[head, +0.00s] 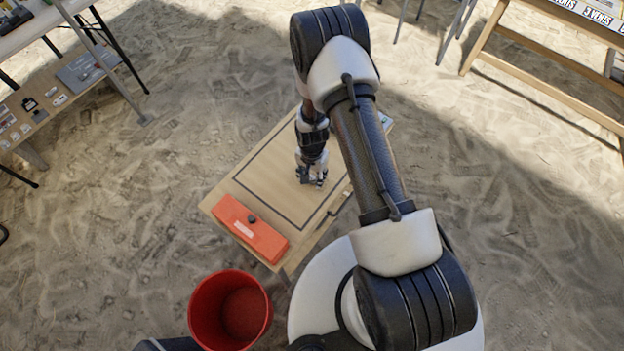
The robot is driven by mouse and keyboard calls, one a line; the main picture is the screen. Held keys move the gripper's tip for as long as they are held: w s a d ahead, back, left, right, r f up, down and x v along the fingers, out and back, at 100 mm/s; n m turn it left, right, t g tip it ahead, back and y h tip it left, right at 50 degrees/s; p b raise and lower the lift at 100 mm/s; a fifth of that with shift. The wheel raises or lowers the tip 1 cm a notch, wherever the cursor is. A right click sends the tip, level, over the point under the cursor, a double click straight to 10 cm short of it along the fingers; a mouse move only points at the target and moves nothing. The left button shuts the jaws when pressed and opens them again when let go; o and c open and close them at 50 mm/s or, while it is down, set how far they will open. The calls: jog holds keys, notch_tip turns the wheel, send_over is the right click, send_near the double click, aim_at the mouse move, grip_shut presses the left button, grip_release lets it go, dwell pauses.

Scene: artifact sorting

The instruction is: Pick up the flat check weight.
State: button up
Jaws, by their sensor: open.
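My gripper (311,180) points down over the wooden table (262,150), inside the dark rectangular outline, with its fingertips close to the surface. It is open. A small dark grey patch shows right by the fingertips, and I cannot tell whether it is the flat check weight or part of my gripper. No other thing in view can be surely told as the flat check weight. My arm covers the right part of the table.
A thin dark tool (336,206) lies at the right edge. A red bucket (230,311) stands in front. Sand surrounds the table.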

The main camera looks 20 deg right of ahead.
jog(key=shift+c, duration=0.2)
grip_shut()
jog(key=shift+r, duration=0.2)
